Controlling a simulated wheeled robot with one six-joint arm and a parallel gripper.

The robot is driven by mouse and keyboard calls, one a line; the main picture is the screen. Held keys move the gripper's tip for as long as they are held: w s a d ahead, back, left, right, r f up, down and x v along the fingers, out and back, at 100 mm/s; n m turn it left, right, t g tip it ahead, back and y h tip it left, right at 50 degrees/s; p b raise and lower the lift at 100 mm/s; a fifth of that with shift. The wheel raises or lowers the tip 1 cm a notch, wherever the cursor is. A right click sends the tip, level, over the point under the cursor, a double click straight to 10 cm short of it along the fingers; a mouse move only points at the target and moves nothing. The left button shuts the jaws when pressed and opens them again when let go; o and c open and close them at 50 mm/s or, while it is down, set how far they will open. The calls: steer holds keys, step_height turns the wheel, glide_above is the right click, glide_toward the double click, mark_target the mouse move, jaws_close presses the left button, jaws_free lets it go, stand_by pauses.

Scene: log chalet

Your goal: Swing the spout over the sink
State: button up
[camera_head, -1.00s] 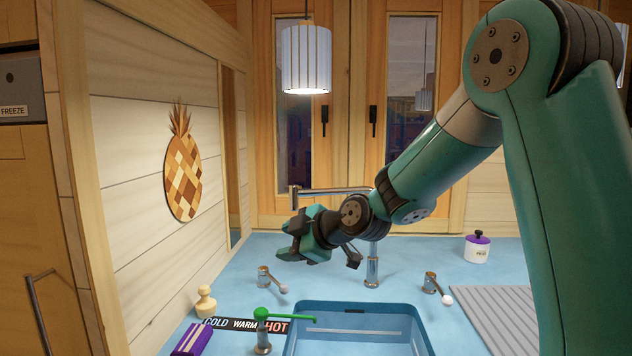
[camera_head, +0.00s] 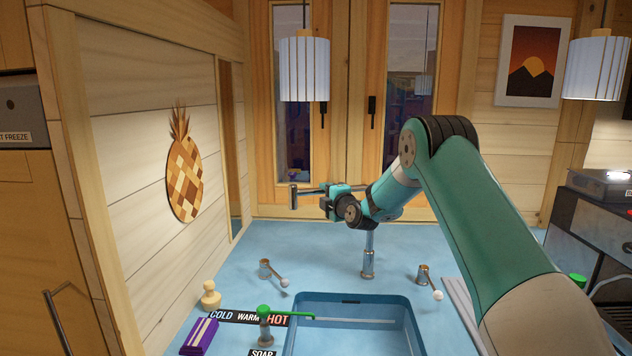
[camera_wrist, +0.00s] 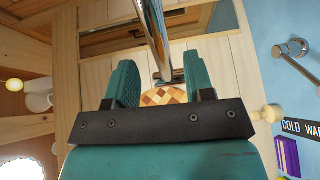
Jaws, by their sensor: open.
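The chrome spout (camera_head: 309,191) runs left, high above the counter, from its upright post (camera_head: 368,262) and ends in a short downturned tip. The blue sink basin (camera_head: 402,312) lies in front of the post. My gripper (camera_head: 328,200) is beside the spout, to the right of its tip, and covers part of it. In the wrist view the two teal fingers of my gripper (camera_wrist: 158,78) are apart, and the shiny spout tube (camera_wrist: 153,35) runs into the space between them. I cannot tell whether a finger touches it.
Two small tap levers (camera_head: 266,268) and (camera_head: 424,275) flank the post. A wood-panelled wall bounds the left.

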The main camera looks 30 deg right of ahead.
mark_target(320, 192)
steer(key=w+p, duration=0.1)
steer(key=w, duration=0.2)
steer(key=w+p, duration=0.1)
steer(key=w, duration=0.2)
steer(key=shift+w+d+f, duration=0.15)
steer(key=shift+w, duration=0.2)
jaws_close()
